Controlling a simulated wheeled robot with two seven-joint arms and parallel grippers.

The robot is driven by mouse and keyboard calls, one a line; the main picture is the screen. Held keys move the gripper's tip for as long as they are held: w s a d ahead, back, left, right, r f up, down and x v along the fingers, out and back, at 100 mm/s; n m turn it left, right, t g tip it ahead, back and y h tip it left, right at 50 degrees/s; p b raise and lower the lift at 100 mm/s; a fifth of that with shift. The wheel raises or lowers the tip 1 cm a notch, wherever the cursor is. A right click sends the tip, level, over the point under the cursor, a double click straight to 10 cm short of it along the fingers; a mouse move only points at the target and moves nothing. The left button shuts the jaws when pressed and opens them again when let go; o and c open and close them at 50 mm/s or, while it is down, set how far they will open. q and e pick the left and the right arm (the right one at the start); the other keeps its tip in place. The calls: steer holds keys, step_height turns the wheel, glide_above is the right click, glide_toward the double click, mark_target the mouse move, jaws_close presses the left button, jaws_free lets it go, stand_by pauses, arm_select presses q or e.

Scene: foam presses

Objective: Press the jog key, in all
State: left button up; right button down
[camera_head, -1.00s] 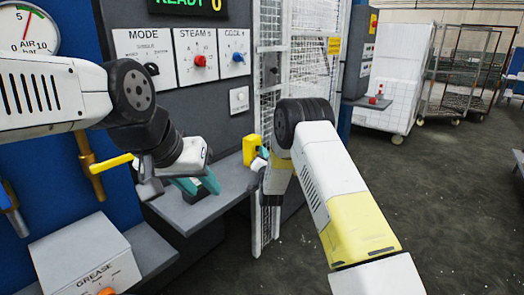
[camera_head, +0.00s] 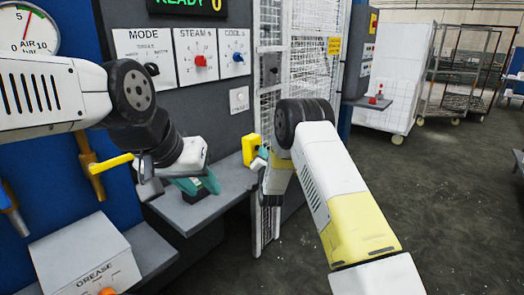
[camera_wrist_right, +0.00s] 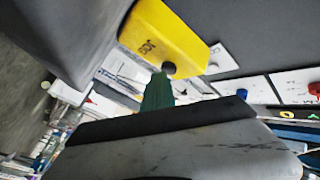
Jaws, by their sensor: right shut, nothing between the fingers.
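The jog box (camera_head: 249,151) is a small yellow block by the press front at mid picture. In the right wrist view the box (camera_wrist_right: 160,35) reads JOG, and a dark round key (camera_wrist_right: 168,68) sticks out of its near end. My right gripper (camera_head: 262,157) is shut and empty beside the box. Its teal fingertip (camera_wrist_right: 158,92) lies right at the key; I cannot tell whether they touch. My left gripper (camera_head: 198,184) has its teal fingers apart, just over a dark block on the grey shelf. Whether it touches the block is unclear.
The grey shelf (camera_head: 218,205) runs under my left gripper. A mesh guard (camera_head: 268,215) stands behind my right arm. The panel has a red steam knob (camera_head: 200,61) and a blue cool knob (camera_head: 238,58). A grease box (camera_head: 85,255) stands at lower left. Open floor lies to the right.

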steer(key=shift+s+d, duration=0.5)
steer(key=shift+d, duration=0.2)
steer(key=shift+s+d, duration=0.75)
steer(key=shift+d, duration=0.3)
steer(key=shift+s+d, duration=0.75)
steer(key=shift+d, duration=0.25)
steer(key=shift+r, duration=0.1)
